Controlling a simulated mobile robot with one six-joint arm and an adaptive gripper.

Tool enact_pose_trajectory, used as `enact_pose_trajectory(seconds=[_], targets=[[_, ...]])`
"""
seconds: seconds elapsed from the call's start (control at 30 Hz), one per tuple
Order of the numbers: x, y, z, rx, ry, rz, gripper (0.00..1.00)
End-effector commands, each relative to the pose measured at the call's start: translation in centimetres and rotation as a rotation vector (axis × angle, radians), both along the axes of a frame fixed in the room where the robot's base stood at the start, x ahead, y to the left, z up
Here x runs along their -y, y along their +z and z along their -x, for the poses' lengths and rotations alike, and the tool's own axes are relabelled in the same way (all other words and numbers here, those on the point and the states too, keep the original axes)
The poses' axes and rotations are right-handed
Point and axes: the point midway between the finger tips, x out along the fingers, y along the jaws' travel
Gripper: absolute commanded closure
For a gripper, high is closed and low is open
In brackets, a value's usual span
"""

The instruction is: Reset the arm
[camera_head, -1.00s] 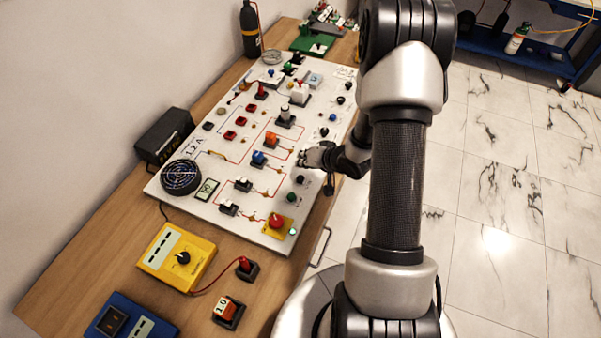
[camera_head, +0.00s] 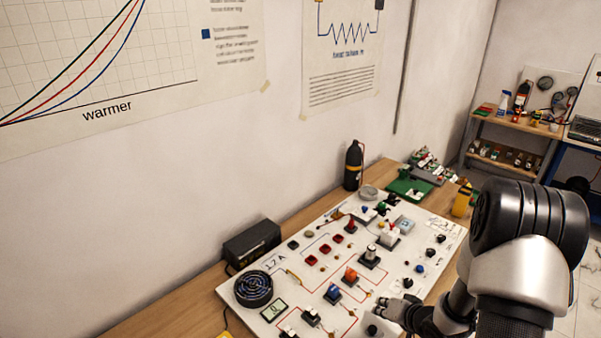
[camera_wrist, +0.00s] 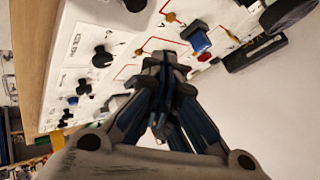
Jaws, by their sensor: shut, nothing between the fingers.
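My gripper (camera_wrist: 163,62) is shut and empty in the wrist view, its fingertips together in front of the white panel. In the head view my gripper (camera_head: 384,309) is at the panel's near right edge, low in the picture, with my arm reaching in from the right. The white circuit panel (camera_head: 322,243) lies on the wooden bench and carries switches, knobs and coloured blocks. I cannot tell whether the fingertips touch the panel.
A round black fan (camera_head: 253,288) and a black box (camera_head: 252,244) are at the panel's left. A black bottle (camera_head: 353,166) stands behind it, beside a green board (camera_head: 410,186). A yellow bottle (camera_head: 461,201) is near my arm. Shelves (camera_head: 513,128) stand at the far right.

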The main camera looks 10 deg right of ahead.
Motion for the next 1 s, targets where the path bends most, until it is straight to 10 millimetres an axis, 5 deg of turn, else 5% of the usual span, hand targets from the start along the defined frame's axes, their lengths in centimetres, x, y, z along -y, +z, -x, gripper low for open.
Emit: enact_pose_trajectory(seconds=[0.23,0.47,0.7,1.0], targets=[[1.1,5.9,-0.8,-0.038,0.019,0.243,1.0],[-0.2,13.8,2.2,-0.124,0.032,0.468,1.0],[-4.6,19.6,9.2,-0.213,0.087,0.553,1.0],[-12.2,21.6,20.7,-0.29,0.287,0.511,1.0]])
